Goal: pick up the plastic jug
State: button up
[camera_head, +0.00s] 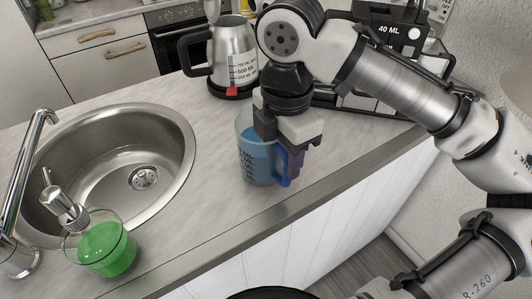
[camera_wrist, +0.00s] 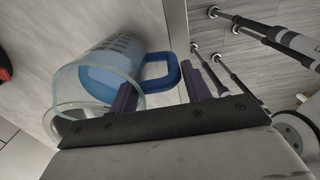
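The plastic jug (camera_head: 256,160) is clear with a blue tint, has dark markings and a blue handle, and stands upright on the counter near its front edge. In the wrist view the jug (camera_wrist: 97,85) shows its open rim towards the camera, with its blue handle (camera_wrist: 172,72) at the right. My gripper (camera_head: 287,158) points down over the jug's handle side and partly hides it. In the wrist view its two purple fingers (camera_wrist: 162,92) are apart, one by the jug's rim and one beyond the handle. The handle appears between them; I cannot tell whether they touch it.
A metal kettle (camera_head: 232,55) stands behind the jug. A coffee machine (camera_head: 392,35) is at the back right, behind my arm. A round sink (camera_head: 110,150) is at the left, with a green soap dispenser (camera_head: 105,245) in front. The counter right of the jug is clear.

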grip_shut()
